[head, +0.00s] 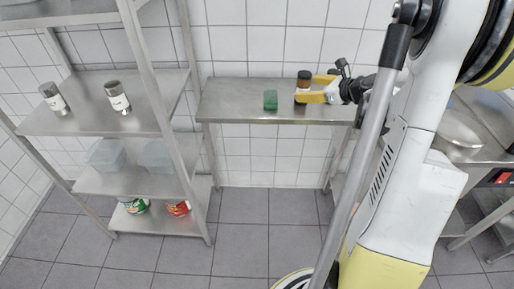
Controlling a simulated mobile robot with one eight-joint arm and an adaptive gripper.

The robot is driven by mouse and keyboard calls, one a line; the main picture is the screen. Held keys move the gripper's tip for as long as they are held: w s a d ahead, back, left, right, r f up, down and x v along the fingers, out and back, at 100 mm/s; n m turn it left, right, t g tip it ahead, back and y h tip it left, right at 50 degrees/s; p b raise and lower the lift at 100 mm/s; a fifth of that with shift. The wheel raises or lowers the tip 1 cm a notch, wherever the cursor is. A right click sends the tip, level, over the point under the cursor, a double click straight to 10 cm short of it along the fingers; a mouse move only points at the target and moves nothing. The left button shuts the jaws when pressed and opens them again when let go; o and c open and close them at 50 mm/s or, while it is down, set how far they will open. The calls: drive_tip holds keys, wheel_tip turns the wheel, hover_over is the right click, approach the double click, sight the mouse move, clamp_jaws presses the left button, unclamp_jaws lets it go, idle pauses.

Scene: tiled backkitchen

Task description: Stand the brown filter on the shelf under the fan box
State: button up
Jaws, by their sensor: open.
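A small brown cylinder with a dark top (304,77) stands upright on the narrow steel table against the tiled wall. It looks like a jar; I cannot tell whether it is the brown filter. My gripper (307,88) reaches in from the right with its yellow fingers open, around or just in front of the cylinder. Its lower part is partly hidden by the fingers, and I cannot tell whether they touch it. A steel shelf unit (62,120) stands at the left. I cannot make out a fan box in this view.
A green block (270,100) stands on the steel table (235,103), left of my gripper. Two labelled jars (54,98) (118,96) stand on the shelf unit. Clear containers (108,155) and cans (136,206) sit lower. The floor between is clear.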

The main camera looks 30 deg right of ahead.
drive_tip(key=s+a+r+n+g, duration=0.25)
drive_tip(key=a+n, duration=0.55)
drive_tip(key=a, duration=0.4)
drive_tip(key=s+a+r+n+g, duration=0.25)
drive_tip(key=a+n, duration=0.45)
drive_tip(key=a, duration=0.5)
drive_tip(key=s+a+f+n, duration=0.1)
drive_tip(key=s+a+n, duration=0.4)
drive_tip(key=s+n, duration=0.3)
drive_tip(key=s+a+f+n+h, duration=0.1)
drive_tip(key=s+a+n, duration=0.4)
drive_tip(key=s+n, duration=0.2)
drive_tip(key=shift+s+a+n+g, duration=0.3)
drive_tip(key=shift+s+a+n, duration=0.1)
drive_tip(key=shift+n, duration=0.3)
drive_tip(key=shift+d, duration=0.1)
